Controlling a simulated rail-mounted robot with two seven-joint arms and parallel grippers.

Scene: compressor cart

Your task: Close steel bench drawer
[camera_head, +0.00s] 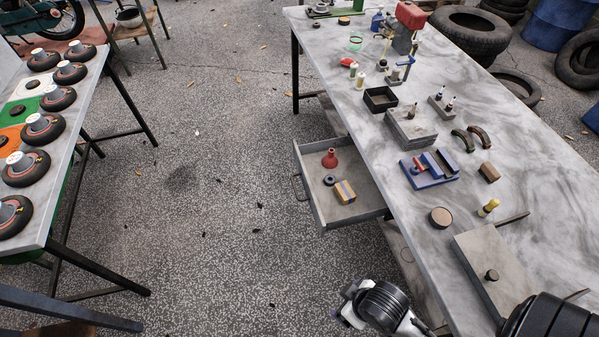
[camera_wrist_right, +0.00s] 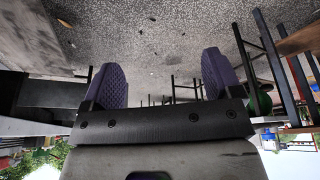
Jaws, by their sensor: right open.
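The steel bench drawer (camera_head: 309,190) stands pulled out from the left side of the steel bench (camera_head: 470,200) in the head view. Its handle (camera_head: 299,187) is on the left-facing front. Inside lie a red funnel (camera_head: 330,160), a small dark ring (camera_head: 329,180) and a tan and blue block (camera_head: 345,191). My right gripper (camera_head: 347,303) is at the bottom of the head view, below and apart from the drawer. In the right wrist view its two purple-padded fingers (camera_wrist_right: 162,82) are spread with nothing between them. My left gripper is not in view.
The bench top holds a blue vise (camera_head: 432,170), a dark square tray (camera_head: 380,99) and a grey plate (camera_head: 495,265). A second table (camera_head: 70,125) with several wheels stands at left. The floor (camera_head: 215,200) between the tables is mostly clear.

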